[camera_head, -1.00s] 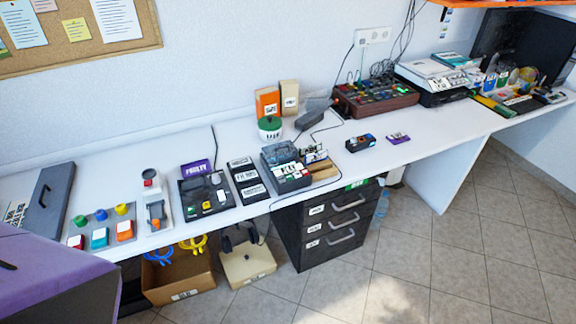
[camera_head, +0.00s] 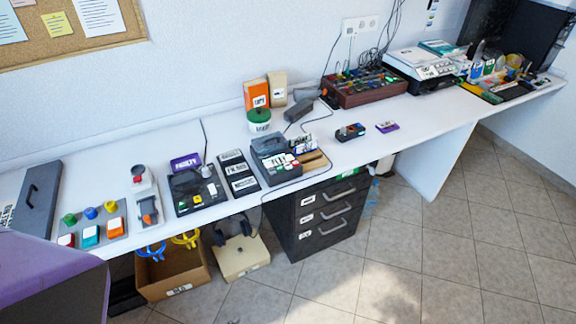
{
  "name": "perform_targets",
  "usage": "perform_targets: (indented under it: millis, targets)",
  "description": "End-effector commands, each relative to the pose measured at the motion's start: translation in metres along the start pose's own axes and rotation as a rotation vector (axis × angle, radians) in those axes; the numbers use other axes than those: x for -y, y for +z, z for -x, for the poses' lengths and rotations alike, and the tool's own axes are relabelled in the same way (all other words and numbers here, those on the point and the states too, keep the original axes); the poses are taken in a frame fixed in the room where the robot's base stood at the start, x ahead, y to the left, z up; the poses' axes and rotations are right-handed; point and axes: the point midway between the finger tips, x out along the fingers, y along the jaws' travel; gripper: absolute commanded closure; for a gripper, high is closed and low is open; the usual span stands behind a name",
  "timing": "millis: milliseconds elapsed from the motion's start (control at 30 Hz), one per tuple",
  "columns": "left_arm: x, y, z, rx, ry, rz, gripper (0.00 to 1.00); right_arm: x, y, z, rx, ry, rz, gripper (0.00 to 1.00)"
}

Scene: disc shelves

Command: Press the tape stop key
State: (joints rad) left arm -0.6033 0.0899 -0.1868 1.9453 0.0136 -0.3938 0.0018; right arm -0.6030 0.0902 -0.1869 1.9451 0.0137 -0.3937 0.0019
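A dark grey tape deck-like machine (camera_head: 275,160) stands on the white bench near the middle. Its front has a row of small keys in white, green and red, with a white label that I cannot read for sure. I cannot tell which key is the stop key. A second black device (camera_head: 195,191) with white and yellow keys lies to its left, behind it a purple sign (camera_head: 185,162) that seems to read "FAULTY". Neither of my grippers is in view.
The white bench (camera_head: 425,125) runs across the view. A button panel (camera_head: 97,229) and a dark flat case (camera_head: 40,197) lie at left. A purple-topped dark shape (camera_head: 45,278) fills the lower left. Floor in front is clear.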

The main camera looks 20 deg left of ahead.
Motion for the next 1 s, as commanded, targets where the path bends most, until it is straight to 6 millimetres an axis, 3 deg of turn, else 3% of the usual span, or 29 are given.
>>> perform_targets:
  millis: [33,200,1000]
  targets:
    - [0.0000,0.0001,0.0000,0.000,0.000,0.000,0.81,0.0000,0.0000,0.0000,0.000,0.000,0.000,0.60]
    - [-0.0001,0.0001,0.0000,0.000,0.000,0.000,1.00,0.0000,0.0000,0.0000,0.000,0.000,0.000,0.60]
    - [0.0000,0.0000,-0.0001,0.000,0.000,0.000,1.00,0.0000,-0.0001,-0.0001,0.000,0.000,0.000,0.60]
